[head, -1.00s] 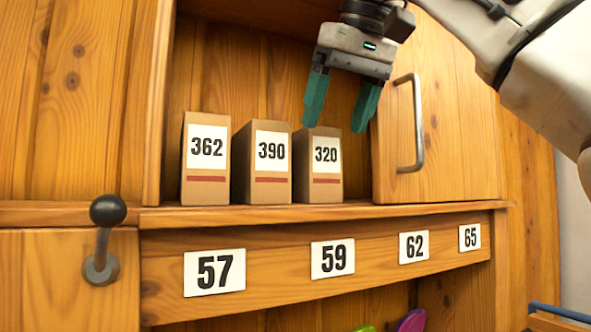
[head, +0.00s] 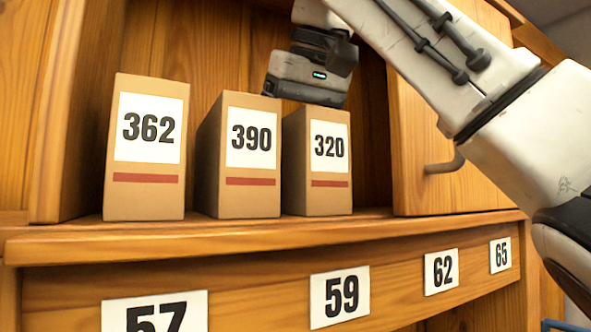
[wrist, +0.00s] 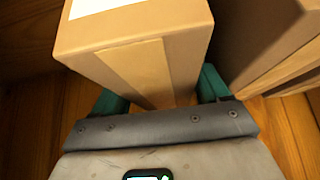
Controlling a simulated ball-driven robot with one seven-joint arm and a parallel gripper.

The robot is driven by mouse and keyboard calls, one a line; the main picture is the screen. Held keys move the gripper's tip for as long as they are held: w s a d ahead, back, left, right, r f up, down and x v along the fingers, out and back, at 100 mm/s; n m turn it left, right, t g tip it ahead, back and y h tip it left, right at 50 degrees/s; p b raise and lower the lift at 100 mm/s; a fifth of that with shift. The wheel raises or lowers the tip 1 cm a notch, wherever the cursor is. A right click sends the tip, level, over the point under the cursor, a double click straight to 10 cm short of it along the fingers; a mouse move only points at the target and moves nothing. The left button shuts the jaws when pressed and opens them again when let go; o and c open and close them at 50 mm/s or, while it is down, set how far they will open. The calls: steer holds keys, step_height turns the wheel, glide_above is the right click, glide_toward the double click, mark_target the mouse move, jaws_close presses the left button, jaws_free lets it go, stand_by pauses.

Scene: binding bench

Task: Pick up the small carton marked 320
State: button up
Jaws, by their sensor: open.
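The small carton marked 320 (head: 330,188) stands upright on the shelf, rightmost of three brown cartons, with a white label and a red stripe. In the head view my gripper (head: 307,82) is over the top and back of this carton, and its fingers are hidden behind it. In the wrist view a brown carton (wrist: 140,55) with part of a white label lies between the two teal fingers of my open gripper (wrist: 160,92). It appears to be the 320 carton. I cannot tell whether the fingers touch it.
The carton marked 390 (head: 250,197) stands close on the left, and the one marked 362 (head: 145,197) further left. A cabinet door with a handle (head: 445,165) is on the right. Number plates, including 59 (head: 340,297), line the front below the shelf (head: 250,240).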

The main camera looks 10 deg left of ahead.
steer(key=shift+w+a+f, duration=0.15)
steer(key=shift+w+f, duration=0.2)
steer(key=shift+f, duration=0.3)
steer(key=shift+s+a, duration=0.1)
steer(key=c, duration=0.9)
steer(key=shift+r, duration=0.1)
steer(key=shift+r, duration=1.65)
